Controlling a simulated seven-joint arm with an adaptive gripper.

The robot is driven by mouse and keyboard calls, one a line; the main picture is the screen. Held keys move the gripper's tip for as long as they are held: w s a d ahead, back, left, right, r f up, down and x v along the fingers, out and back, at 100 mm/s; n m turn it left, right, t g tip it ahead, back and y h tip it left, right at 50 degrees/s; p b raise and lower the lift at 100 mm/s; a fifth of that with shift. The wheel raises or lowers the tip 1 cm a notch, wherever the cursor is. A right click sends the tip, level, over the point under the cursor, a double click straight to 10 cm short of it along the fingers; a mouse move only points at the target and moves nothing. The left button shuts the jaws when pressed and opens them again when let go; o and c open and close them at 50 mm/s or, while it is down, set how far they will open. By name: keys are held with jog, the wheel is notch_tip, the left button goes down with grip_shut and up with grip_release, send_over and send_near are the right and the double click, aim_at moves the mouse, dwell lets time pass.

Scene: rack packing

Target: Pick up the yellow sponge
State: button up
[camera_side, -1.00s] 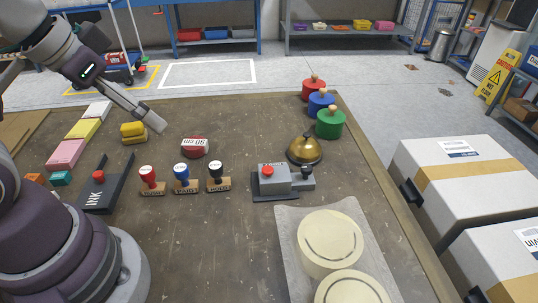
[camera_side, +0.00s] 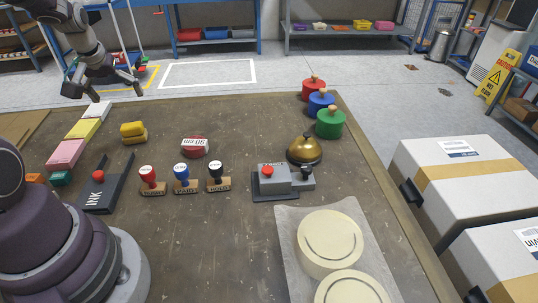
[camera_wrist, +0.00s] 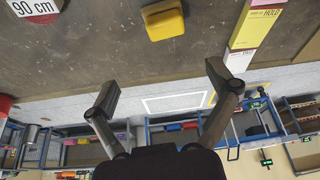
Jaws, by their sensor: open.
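The yellow sponge (camera_side: 133,129) lies on the brown table, left of the red tape measure. In the wrist view the sponge (camera_wrist: 163,20) shows at the top centre, beyond the fingertips. My gripper (camera_side: 104,93) is above the far left edge of the table, up and left of the sponge and apart from it. In the wrist view its two fingers (camera_wrist: 163,85) are spread wide with nothing between them.
The red tape measure (camera_side: 195,147) and three stamps (camera_side: 186,179) stand right of the sponge. Pink, yellow and white pads (camera_side: 84,128) lie to its left, near the ink pad (camera_side: 100,189).

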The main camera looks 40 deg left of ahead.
aim_at(131, 125)
jog(key=x, duration=0.3)
jog(key=s+x, duration=0.1)
jog(key=x, duration=0.7)
jog(key=shift+s+f, duration=0.2)
jog(key=shift+r, duration=0.1)
jog(key=c, duration=1.1)
